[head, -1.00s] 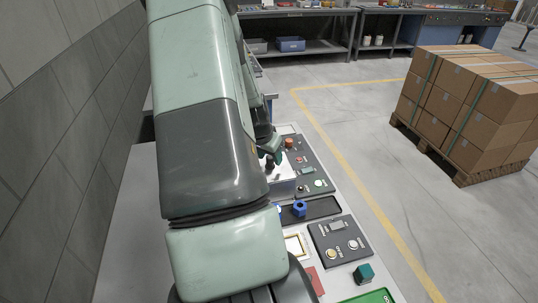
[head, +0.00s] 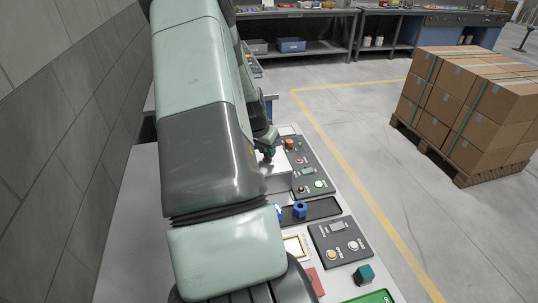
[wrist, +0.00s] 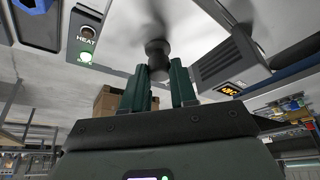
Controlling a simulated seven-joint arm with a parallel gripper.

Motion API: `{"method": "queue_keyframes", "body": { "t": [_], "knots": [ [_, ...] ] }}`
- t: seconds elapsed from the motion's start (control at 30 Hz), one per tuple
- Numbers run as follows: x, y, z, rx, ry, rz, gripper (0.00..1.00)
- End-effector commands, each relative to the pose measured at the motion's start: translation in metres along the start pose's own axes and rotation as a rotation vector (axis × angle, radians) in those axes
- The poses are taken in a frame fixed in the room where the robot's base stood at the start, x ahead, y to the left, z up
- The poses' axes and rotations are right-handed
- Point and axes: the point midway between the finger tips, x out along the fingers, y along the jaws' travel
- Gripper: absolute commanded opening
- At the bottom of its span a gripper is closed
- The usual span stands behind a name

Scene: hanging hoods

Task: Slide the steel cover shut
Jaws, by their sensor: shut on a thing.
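The steel cover (head: 277,164) is a pale flat plate on the bench, left of a dark control panel and partly hidden by my arm in the head view. In the wrist view its brushed surface (wrist: 128,48) fills the area around a dark round knob (wrist: 157,52). My gripper (head: 266,151) is at the cover's knob. In the wrist view the two green fingers (wrist: 159,76) are closed on either side of the knob's stem. How much opening lies under the cover is hidden by my arm.
A dark panel with buttons (head: 312,170) borders the cover on the right. A black tray (head: 322,208) with a blue part (head: 300,209) lies nearer me. A wall (head: 60,140) runs along the left.

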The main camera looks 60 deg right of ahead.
Motion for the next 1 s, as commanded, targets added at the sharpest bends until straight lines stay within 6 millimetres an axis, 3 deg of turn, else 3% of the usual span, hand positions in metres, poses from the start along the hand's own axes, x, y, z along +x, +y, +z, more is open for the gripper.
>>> {"method": "queue_keyframes", "body": {
  "t": [0.2,0.4,0.83,0.87,1.0],
  "knots": [
    [0.015,-0.037,-0.035,-0.002,0.005,-0.002,0.0],
    [0.023,-0.059,-0.055,-0.001,0.004,-0.001,0.0],
    [0.025,-0.067,-0.062,-0.001,0.008,-0.006,0.0],
    [0.025,-0.067,-0.062,-0.001,0.008,-0.006,0.29],
    [0.024,-0.067,-0.062,-0.001,0.006,-0.006,0.5]
  ]
}}
